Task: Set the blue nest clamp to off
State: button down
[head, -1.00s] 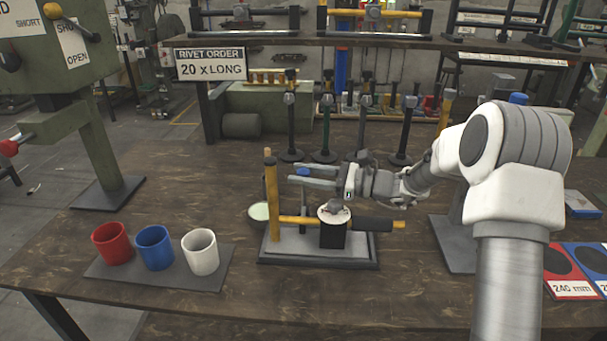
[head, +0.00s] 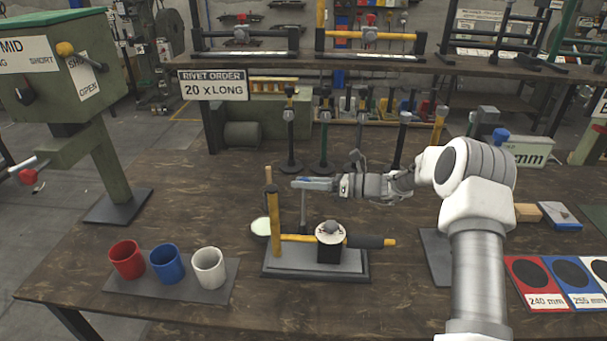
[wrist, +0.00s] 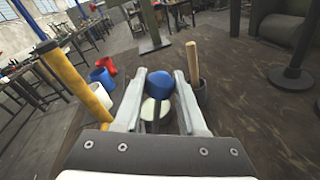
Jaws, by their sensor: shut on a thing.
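The blue nest clamp's blue knob (wrist: 163,80) sits on a dark stem between my two fingers in the wrist view. My gripper (head: 306,184) is shut on it, above the left part of the fixture. In the head view its thin grey stem (head: 303,211) stands nearly upright below my fingers, which mostly hide the knob. The fixture has a grey base plate (head: 283,268), a yellow upright post (head: 272,213), a yellow bar and a black block with a round top (head: 330,238). My gripper (wrist: 159,100) also shows in the wrist view.
Red (head: 127,260), blue (head: 166,264) and white (head: 208,268) cups stand on a grey mat at the left. A round pale-topped dish (head: 261,227) is beside the post. Several upright tools stand behind. The front table edge is clear.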

jog(key=w+f+m, duration=0.3)
jog(key=w+m, duration=0.1)
jog(key=shift+w+f+g, duration=0.3)
jog(key=shift+w+f, duration=0.05)
jog(key=shift+w, duration=0.05)
jog(key=shift+d, duration=0.15)
dwell(0.4)
jog(key=shift+c, duration=2.4)
grip_release()
jog(key=s+d+r, duration=0.1)
jog(key=d+r, duration=0.1)
jog(key=d, duration=0.9)
jog(key=shift+s+d, duration=0.35)
